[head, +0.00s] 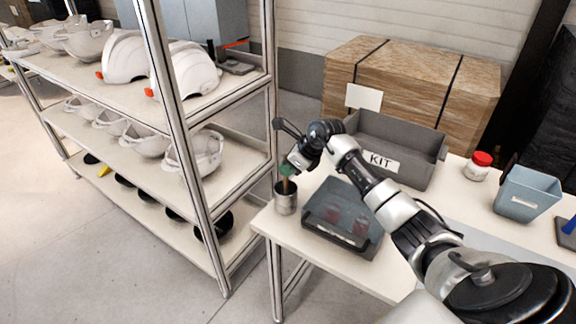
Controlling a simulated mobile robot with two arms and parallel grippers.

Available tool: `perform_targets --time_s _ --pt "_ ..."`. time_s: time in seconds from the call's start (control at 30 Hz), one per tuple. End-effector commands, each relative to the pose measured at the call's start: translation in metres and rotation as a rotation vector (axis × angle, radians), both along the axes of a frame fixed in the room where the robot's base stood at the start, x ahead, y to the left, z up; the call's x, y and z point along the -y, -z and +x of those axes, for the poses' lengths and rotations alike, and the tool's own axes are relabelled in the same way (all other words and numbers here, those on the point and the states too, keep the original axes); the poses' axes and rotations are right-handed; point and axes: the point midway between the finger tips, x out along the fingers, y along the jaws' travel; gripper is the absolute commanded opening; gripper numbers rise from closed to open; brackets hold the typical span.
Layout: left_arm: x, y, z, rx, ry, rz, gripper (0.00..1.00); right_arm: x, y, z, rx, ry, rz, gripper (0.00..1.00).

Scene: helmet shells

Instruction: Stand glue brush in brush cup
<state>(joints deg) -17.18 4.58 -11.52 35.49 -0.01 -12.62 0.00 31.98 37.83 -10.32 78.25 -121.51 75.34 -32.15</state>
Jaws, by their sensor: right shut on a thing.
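The brush cup (286,203) is a small grey metal cup standing upright near the left corner of the white table. My right gripper (289,167) is directly above it and shut on the glue brush (287,186). The brush is held roughly upright, with a green part at the jaws and a brown part below. Its lower end is at the cup's mouth; I cannot tell how far inside it reaches. My gripper hides part of the brush. My left gripper is not in view.
A dark tray (314,224) with reddish pieces lies right of the cup. A grey KIT bin (430,167) stands behind my right arm. A red-lidded jar (477,172) and a blue-grey bin (525,194) are farther right. A shelf rack (205,214) with helmet shells stands left.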

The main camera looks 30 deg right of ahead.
Motion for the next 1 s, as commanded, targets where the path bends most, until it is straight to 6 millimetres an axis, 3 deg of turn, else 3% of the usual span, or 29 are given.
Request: perform_targets --time_s 0.5,0.8,0.83,1.0 --pt "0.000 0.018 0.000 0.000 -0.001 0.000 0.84 0.000 0.022 0.000 -0.001 0.000 -0.001 0.00" --pt "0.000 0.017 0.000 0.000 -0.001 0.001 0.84 0.000 0.022 0.000 0.000 0.000 0.000 0.00" --pt "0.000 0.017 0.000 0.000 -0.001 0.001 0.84 0.000 0.022 0.000 0.000 0.000 0.000 0.21" --pt "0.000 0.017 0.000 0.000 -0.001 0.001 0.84 0.000 0.022 0.000 0.000 0.000 0.000 0.46"
